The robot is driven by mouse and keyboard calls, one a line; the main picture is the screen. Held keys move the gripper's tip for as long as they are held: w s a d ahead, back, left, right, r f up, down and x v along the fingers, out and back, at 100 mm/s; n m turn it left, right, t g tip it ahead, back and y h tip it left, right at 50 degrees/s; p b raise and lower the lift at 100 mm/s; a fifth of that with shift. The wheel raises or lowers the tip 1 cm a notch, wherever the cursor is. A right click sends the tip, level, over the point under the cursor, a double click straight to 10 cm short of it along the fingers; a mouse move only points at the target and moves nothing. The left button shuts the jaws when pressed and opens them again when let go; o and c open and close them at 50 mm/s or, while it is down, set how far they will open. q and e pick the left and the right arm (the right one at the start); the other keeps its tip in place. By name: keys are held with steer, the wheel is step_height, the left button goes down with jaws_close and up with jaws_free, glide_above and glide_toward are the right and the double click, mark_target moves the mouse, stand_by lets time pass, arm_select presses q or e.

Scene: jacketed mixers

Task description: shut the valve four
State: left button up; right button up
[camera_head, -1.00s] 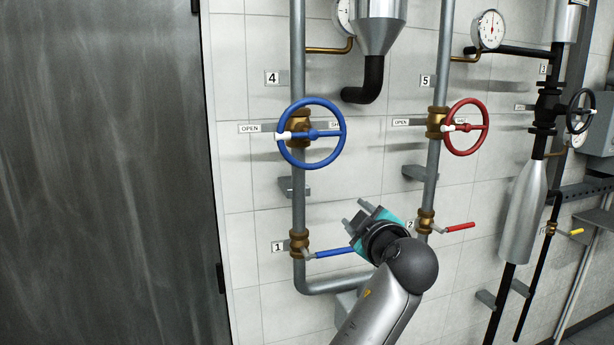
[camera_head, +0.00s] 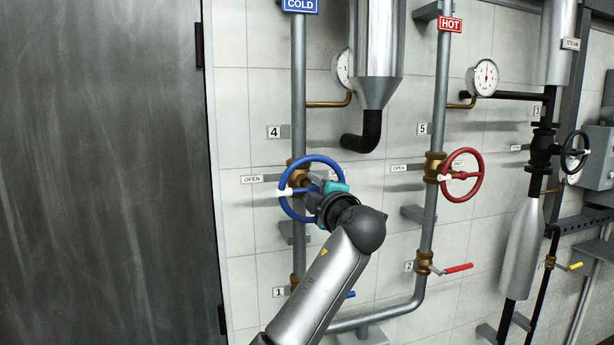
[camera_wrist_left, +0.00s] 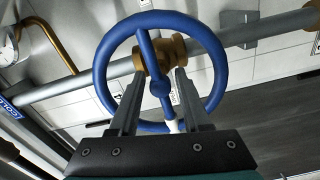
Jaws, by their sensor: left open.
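Valve four is the blue handwheel (camera_head: 284,205) on the cold pipe, by the number 4 plate (camera_head: 274,132). Its white-marked spoke points left, toward the OPEN label (camera_head: 252,179). My left gripper (camera_head: 317,183) is open in front of the wheel and hides its right part and most of the SHUT-side label. In the left wrist view the blue wheel (camera_wrist_left: 103,62) fills the middle, with the open fingers (camera_wrist_left: 157,84) on either side of its hub and the white mark low between them. I cannot tell whether the fingers touch it. My right gripper is not in view.
A red handwheel (camera_head: 479,178) by plate 5 is to the right, on the hot pipe. A red lever (camera_head: 459,268) and a partly hidden blue lever (camera_head: 351,294) are below. A black elbow pipe (camera_head: 365,140) hangs above my gripper. A dark door (camera_head: 110,170) fills the left.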

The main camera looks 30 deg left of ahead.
mark_target(307, 182)
arm_select(q)
steer(key=shift+p+x, duration=0.6)
steer(key=shift+x, duration=1.4)
steer(key=shift+c, duration=0.4)
jaws_close()
